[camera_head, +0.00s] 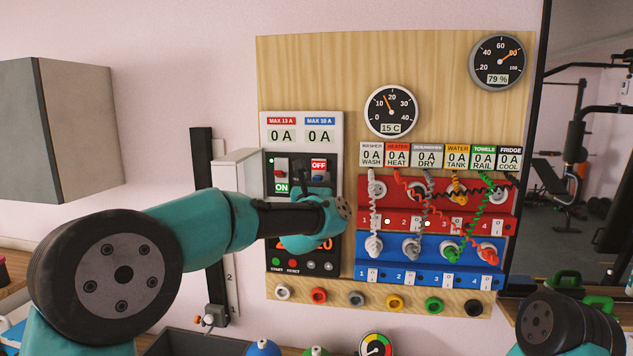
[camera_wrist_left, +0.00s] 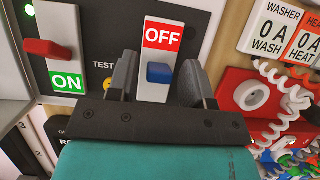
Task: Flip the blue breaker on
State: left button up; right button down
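The blue breaker (camera_wrist_left: 160,72) has its lever low on a white plate, with the red OFF label showing above it. In the head view its OFF plate (camera_head: 319,165) shows just above my left gripper, which covers much of the breaker. My left gripper (camera_wrist_left: 160,64) is open, with one dark finger on each side of the blue lever. I cannot tell whether either finger touches it. My right gripper is out of view; only part of my right arm shows at the lower right of the head view.
The red breaker (camera_wrist_left: 47,48) stands left of the blue one, lever up, with green ON below it. A small grey cabinet door (camera_head: 238,172) stands open to the left. Red (camera_head: 440,205) and blue (camera_head: 400,265) socket strips with coiled cords lie to the right.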

pick_arm(q)
jog(key=c, duration=0.8)
jog(key=shift+r, duration=0.1)
jog(key=shift+a+r+g, duration=0.1)
jog(key=shift+r+g, duration=0.05)
jog(key=shift+g, duration=0.45)
jog(key=shift+w+r+g+y, duration=0.1)
jog(key=shift+g+y, duration=0.2)
jog(key=shift+g, duration=0.4)
jog(key=shift+w+a+g, duration=0.1)
jog(key=shift+w+g, duration=0.05)
jog(key=shift+g, duration=0.85)
jog(key=shift+r+g, duration=0.3)
jog(key=shift+r, duration=0.05)
jog(key=o, duration=0.9)
jog(key=shift+d, duration=0.2)
jog(key=shift+o, duration=0.2)
jog(key=shift+r, duration=0.1)
